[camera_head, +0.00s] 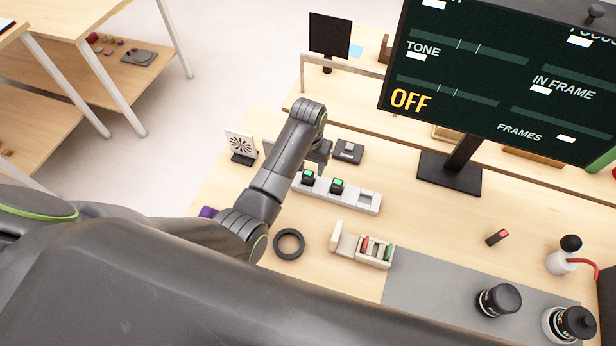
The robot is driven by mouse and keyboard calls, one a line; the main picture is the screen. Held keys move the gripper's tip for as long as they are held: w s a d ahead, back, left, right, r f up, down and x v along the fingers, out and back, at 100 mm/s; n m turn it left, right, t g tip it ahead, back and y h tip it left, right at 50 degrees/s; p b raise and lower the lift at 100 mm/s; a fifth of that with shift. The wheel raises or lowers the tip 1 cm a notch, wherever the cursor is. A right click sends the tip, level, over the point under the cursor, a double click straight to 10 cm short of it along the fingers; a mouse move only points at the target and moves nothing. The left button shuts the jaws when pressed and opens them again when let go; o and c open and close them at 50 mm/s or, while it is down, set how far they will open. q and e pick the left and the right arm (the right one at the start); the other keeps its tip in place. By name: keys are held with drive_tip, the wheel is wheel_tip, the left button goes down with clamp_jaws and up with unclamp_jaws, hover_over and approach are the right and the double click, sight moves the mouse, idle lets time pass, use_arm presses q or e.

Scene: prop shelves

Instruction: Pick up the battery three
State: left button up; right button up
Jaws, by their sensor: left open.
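A small dark block with a red end (497,237), which looks like a battery, lies alone on the right part of the table. A pale charger strip (352,202) holds two dark blocks with green tops, one on the left (308,176) and one in the middle (337,186); its right slot looks empty. No number is readable on any block. My left gripper (320,168) is open, pointing down just behind the left end of the strip, near the left green-topped block. Its fingertips are partly hidden by my arm. My right gripper is not in view.
A black ring (289,244) and a pale holder with red and green pieces (362,247) stand in front of the strip. A large monitor (500,80) stands behind. Bare table surrounds the red-ended block.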

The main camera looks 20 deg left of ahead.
sight(308, 173)
use_arm(q)
drive_tip(key=shift+f+p, duration=0.55)
drive_tip(key=shift+f, duration=2)
drive_tip(key=c, duration=1.1)
drive_tip(key=shift+r, duration=0.15)
